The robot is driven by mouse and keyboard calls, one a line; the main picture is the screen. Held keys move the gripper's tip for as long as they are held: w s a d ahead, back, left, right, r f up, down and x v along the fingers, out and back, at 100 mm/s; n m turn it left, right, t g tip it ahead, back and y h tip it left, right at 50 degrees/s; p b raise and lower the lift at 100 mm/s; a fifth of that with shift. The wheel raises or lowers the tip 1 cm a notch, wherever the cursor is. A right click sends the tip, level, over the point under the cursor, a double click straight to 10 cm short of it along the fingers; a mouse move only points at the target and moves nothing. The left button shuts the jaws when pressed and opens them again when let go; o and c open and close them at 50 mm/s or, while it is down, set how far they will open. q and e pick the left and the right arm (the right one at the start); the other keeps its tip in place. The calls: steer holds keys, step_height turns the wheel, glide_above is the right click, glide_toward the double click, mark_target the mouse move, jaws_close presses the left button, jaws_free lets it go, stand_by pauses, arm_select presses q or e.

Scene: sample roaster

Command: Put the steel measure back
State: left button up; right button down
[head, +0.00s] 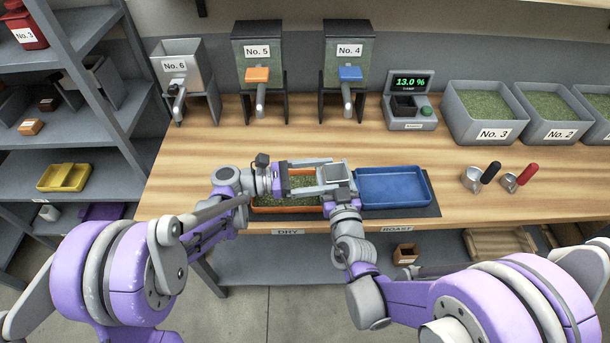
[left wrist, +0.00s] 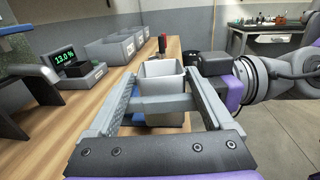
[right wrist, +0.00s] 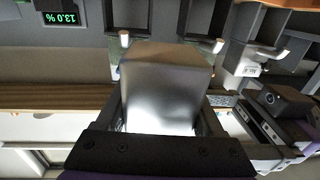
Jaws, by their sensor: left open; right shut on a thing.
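The steel measure (head: 337,173) is a square grey metal cup. My right gripper (head: 341,204) is shut on it and holds it over the gap between the orange tray and the blue tray. It fills the middle of the right wrist view (right wrist: 165,90), and its open top shows in the left wrist view (left wrist: 162,69). My left gripper (head: 322,176) is open, its fingers pointing at the measure from the left. In the left wrist view the measure shows between and beyond those fingers; I cannot tell whether they touch it.
The orange tray (head: 262,209) holds green beans and is partly hidden by my left arm. The blue tray (head: 395,187) looks empty. Two scoops (head: 473,180) lie at the right. The scale (head: 411,105), hoppers (head: 264,60) and bean bins (head: 487,112) line the back. Bare bench lies between.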

mark_target(346, 173)
arm_select(q)
steer(key=d, duration=0.6)
steer(key=shift+w+d, duration=0.1)
steer(key=shift+w, duration=0.25)
steer(key=c, duration=1.1)
steer(key=shift+c, duration=0.3)
arm_select(e)
jaws_free()
